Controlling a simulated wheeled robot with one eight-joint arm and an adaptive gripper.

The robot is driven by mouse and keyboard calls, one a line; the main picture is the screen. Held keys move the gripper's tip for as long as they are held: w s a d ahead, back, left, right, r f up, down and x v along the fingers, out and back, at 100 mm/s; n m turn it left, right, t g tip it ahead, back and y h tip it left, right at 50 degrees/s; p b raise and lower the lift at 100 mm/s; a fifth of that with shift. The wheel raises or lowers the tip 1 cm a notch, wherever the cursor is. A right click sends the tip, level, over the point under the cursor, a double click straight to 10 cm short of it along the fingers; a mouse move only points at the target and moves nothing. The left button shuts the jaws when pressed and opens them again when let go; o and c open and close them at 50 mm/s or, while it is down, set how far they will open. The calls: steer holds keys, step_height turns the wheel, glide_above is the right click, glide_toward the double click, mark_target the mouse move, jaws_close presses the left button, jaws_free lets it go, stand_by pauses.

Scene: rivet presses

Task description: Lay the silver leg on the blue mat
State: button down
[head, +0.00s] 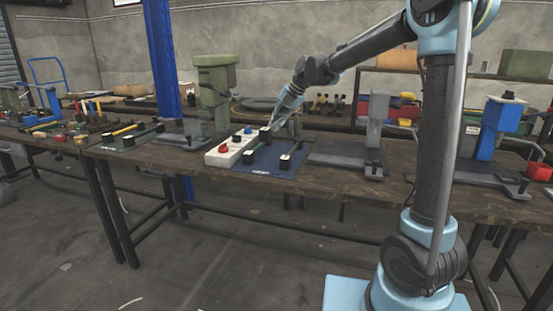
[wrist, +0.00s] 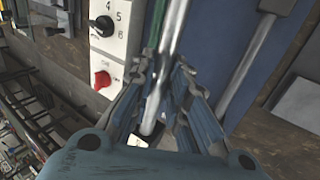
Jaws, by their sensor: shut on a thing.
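My gripper (head: 281,116) is over the back part of the blue mat (head: 268,161). In the wrist view my gripper (wrist: 160,78) is shut on a silver leg (wrist: 172,32), a shiny rod passing between its fingers. The blue mat (wrist: 222,45) lies below and to the right of the held leg. Another silver rod (wrist: 246,68) lies on the mat, right of my gripper; it also shows in the head view (head: 292,152). I cannot tell whether the held leg touches the mat.
A white control box (head: 230,149) with a red knob (wrist: 102,80) stands left of the mat. A green rod (wrist: 153,30) lies beside the held leg. Black blocks (head: 250,157) sit on the mat. A grey press (head: 375,135) stands to the right, a green press (head: 215,90) behind.

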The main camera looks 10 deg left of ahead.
steer(key=shift+f, duration=5.1)
steer(key=c, duration=1.6)
jaws_free()
steer(key=shift+o, duration=0.2)
steer(key=shift+d, duration=0.1)
steer(key=v, duration=1.2)
